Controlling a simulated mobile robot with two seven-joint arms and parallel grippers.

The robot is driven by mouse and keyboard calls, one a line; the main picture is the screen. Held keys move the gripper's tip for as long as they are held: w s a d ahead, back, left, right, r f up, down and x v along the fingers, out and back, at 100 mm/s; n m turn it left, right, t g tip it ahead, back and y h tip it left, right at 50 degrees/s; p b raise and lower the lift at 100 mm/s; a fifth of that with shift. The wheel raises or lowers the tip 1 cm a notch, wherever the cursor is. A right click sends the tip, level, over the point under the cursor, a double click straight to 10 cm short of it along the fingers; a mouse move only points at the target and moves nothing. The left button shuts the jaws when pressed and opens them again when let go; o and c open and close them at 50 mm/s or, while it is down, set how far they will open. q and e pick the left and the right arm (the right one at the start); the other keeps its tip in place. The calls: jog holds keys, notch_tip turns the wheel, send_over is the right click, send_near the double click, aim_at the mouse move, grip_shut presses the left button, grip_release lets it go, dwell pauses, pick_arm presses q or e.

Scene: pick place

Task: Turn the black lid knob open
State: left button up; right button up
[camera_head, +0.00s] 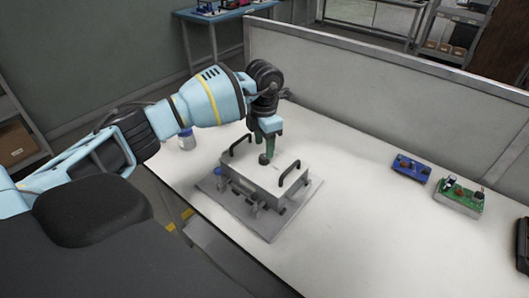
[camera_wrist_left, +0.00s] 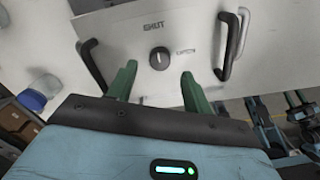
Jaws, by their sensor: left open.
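The black lid knob (camera_wrist_left: 159,58) is round with a light pointer line and sits on the grey metal lid (camera_wrist_left: 205,45), between a "SHUT" label and a second label that looks like "OPEN". The line points up toward "SHUT". It also shows in the head view (camera_head: 264,159) on top of the grey box (camera_head: 250,182). My left gripper (camera_head: 270,146) is over the knob, pointing down. In the left wrist view its green fingers (camera_wrist_left: 156,80) are apart with nothing between them, close to the knob but not touching in this picture.
Two black handles (camera_head: 240,145) (camera_head: 290,173) rise from the lid on either side of the knob. A blue-capped jar (camera_head: 187,139) stands left of the box. A blue board (camera_head: 411,168) and a green board (camera_head: 460,196) lie at right. A partition (camera_head: 390,95) borders the table; its middle right is clear.

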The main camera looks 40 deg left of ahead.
aim_at(264, 156)
pick_arm(q)
jog(key=shift+f, duration=2)
jog(key=shift+c, duration=0.2)
jog(key=c, duration=0.9)
